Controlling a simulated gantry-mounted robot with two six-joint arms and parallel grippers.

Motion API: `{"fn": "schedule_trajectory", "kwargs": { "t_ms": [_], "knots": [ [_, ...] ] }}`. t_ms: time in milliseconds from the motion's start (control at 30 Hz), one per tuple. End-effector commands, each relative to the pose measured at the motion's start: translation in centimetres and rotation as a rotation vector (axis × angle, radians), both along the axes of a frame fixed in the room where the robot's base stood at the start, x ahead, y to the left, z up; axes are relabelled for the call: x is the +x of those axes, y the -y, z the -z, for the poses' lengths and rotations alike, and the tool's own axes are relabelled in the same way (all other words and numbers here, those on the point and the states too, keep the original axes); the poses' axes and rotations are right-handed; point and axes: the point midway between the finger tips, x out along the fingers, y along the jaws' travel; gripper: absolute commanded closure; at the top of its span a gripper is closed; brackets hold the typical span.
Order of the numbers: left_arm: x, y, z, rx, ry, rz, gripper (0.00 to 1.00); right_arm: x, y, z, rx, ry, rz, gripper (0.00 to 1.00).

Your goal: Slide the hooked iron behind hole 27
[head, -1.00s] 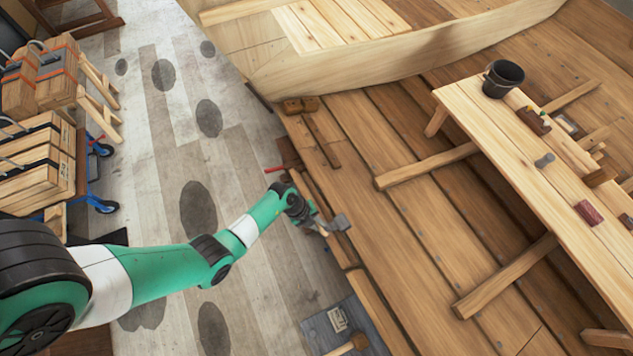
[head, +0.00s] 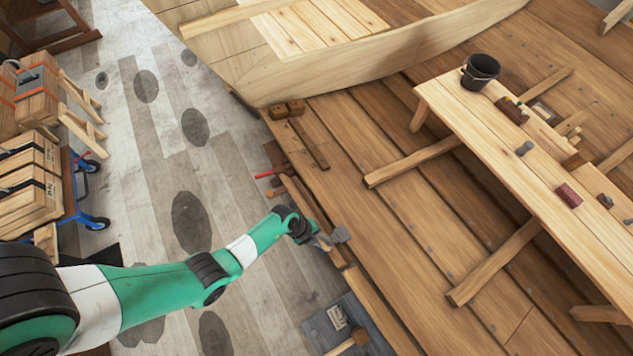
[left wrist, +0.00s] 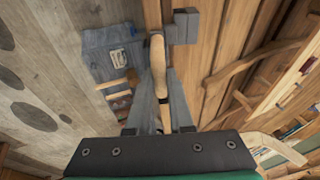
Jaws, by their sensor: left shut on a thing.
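My left gripper (head: 318,238) is shut on a tool with a pale wooden handle (left wrist: 158,58) and a grey block-like metal head (head: 341,234), apparently the hooked iron. In the left wrist view the handle stands between my fingers (left wrist: 160,90), and the grey head (left wrist: 183,27) shows beyond them. In the head view the tool is over the near edge of the plank hull (head: 420,235); whether it touches the planks I cannot tell. Small dots along the planks could be holes or rivets, but no numbers are readable, so hole 27 cannot be picked out. My right gripper is not in view.
A grey-blue mat (head: 318,326) with a label and a wooden-handled tool (head: 352,342) lies below the gripper. A red-handled tool (head: 270,173) lies at the hull edge. A bench (head: 540,185) with a black bucket (head: 480,72) stands right. Crates (head: 30,185) stand left.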

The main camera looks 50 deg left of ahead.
Motion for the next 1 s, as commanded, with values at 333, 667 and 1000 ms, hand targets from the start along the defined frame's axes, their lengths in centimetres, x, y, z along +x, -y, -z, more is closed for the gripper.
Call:
{"fn": "schedule_trajectory", "kwargs": {
  "t_ms": [333, 667, 1000],
  "knots": [
    [-0.06, 0.04, 0.04, -0.001, -0.002, 0.0, 1.0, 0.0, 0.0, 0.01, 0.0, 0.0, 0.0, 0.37],
    [-0.13, 0.01, -0.24, -0.001, -0.002, 0.001, 1.0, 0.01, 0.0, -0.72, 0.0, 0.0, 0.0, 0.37],
    [-0.08, -0.02, -0.19, 0.0, 0.0, 0.0, 0.59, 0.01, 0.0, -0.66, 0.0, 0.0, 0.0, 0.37]
  ]
}}
